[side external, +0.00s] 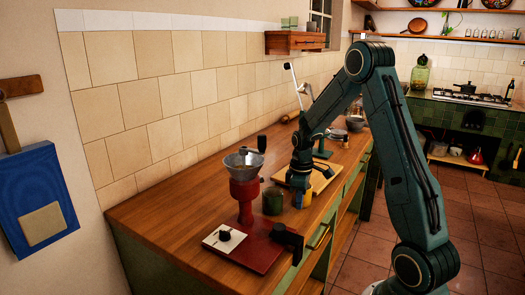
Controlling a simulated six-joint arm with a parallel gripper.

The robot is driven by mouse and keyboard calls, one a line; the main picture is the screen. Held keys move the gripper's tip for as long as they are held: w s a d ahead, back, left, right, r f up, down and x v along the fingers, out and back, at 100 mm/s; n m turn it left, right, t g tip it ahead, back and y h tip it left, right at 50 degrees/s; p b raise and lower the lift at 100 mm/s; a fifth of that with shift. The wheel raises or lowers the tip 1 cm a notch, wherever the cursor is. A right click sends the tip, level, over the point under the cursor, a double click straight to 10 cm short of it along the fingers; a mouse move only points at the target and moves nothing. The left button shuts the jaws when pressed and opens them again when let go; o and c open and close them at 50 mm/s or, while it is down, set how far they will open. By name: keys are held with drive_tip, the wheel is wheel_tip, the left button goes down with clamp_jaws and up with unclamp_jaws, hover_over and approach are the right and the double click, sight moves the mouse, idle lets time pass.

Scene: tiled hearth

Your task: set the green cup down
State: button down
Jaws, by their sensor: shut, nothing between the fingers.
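The green cup (273,201) stands upright on the wooden counter, just right of the red grinder. My gripper (298,203) points down just right of the cup, low over the counter. Its fingers are small and dark in this view. They look shut, with nothing held. A narrow gap seems to part the gripper from the cup, but I cannot tell whether they touch.
The red grinder (244,196) with a metal hopper stands left of the cup on a red base (255,252). A yellow board (322,180) lies behind my gripper. The counter (165,208) is clear at left.

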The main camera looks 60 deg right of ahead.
sight(281, 194)
drive_tip(key=shift+w+a+f, duration=0.1)
drive_tip(key=shift+w+a, duration=0.2)
drive_tip(key=shift+w, duration=0.65)
drive_tip(key=shift+w+a+f, duration=0.1)
drive_tip(key=shift+w+a, duration=0.15)
drive_tip(key=shift+w, duration=0.7)
drive_tip(key=shift+w+a, duration=0.25)
drive_tip(key=shift+w, duration=0.75)
drive_tip(key=shift+s, duration=0.1)
drive_tip(key=shift+s+d, duration=0.2)
drive_tip(key=shift+s, duration=0.3)
drive_tip(key=s, duration=0.2)
drive_tip(key=shift+s+d+r, duration=0.2)
drive_tip(key=shift+s+d, duration=0.2)
wheel_tip(281, 194, up, 10)
drive_tip(key=shift+f, duration=0.15)
